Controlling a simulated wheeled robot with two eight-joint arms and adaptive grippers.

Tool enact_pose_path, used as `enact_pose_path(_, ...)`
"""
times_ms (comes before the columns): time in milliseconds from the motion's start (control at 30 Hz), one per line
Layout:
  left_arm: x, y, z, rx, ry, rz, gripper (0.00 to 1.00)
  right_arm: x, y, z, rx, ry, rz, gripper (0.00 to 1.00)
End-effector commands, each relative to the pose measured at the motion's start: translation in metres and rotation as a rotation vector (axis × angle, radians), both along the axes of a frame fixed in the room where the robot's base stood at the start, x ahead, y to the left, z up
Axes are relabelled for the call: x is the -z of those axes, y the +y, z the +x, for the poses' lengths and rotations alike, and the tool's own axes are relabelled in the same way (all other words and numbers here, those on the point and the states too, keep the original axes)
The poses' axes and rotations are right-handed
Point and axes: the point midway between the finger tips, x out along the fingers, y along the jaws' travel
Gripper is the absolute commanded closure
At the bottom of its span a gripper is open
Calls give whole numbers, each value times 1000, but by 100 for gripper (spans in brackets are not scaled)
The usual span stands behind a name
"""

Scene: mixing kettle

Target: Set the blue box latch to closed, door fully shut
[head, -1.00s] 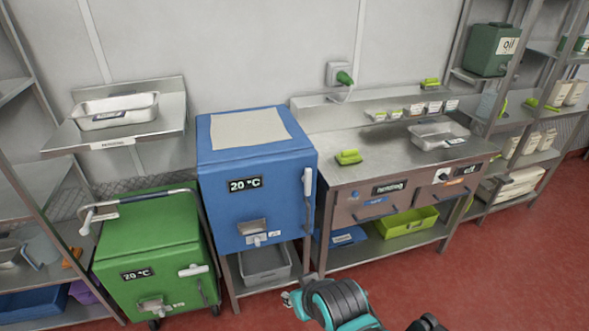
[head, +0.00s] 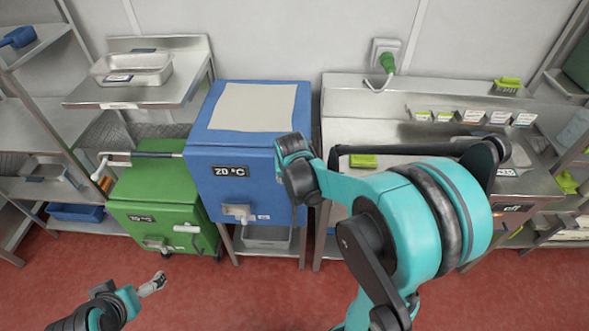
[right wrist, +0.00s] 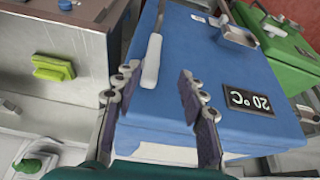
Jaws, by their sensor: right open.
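The blue box (head: 240,170) stands in the middle of the head view, with its front door looking flush with the body. Its white latch handle (right wrist: 152,62) shows in the right wrist view as a long bar near one edge of the blue front. In the head view my right arm hides the latch. My right gripper (right wrist: 158,72) is open, its two fingers spread with the latch between them in the picture; contact is not visible. My left gripper (head: 154,283) hangs low over the red floor, away from the box; its jaws are too small to judge.
A green wheeled box (head: 150,205) stands left of the blue box. A steel counter (head: 345,110) with a green brush (head: 362,161) is close on the right. A metal shelf (head: 150,95) hangs at the left. Red floor (head: 240,300) is open in front.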

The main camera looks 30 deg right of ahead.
Motion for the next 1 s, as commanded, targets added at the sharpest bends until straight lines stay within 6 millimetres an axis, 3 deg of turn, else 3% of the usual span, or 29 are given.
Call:
enact_pose_path(100,-11,0,0,0,0,0,0,5,-11,11,41,14,3,59)
enact_pose_path(267,-11,0,0,0,0,0,0,14,-17,15,61,21,4,59)
enact_pose_path(900,40,0,0,0,0,0,0,80,-30,37,60,20,3,59)
enact_pose_path(1000,36,0,0,0,0,0,0,76,-30,37,59,20,4,59)
